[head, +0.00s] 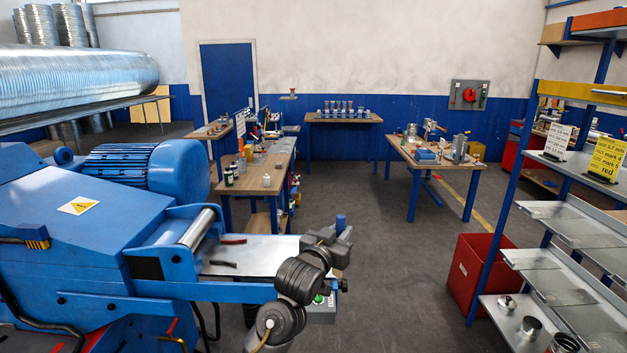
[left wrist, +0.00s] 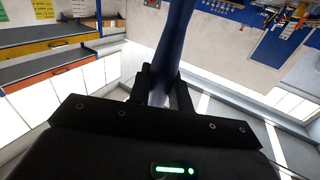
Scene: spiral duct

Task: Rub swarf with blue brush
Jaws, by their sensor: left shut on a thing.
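My left gripper (head: 337,236) is in the head view, at the right end of the blue machine. It is shut on the blue brush (head: 341,222), whose blue end sticks up above the fingers. In the left wrist view the fingers (left wrist: 160,92) close around the brush's long dark blue handle (left wrist: 178,40). The bristles cannot be made out. Dark swarf lies on the machine's bare metal sheet (head: 262,257): a reddish-brown strip (head: 233,241) and a blackish strip (head: 222,264). The gripper is to their right, apart from them. My right gripper is not in view.
The blue machine (head: 90,255) with a steel roller (head: 198,228) fills the left. Workbenches (head: 440,160) stand behind. A red bin (head: 478,270) and a shelf rack (head: 565,250) stand at right. The floor (head: 390,290) between is clear.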

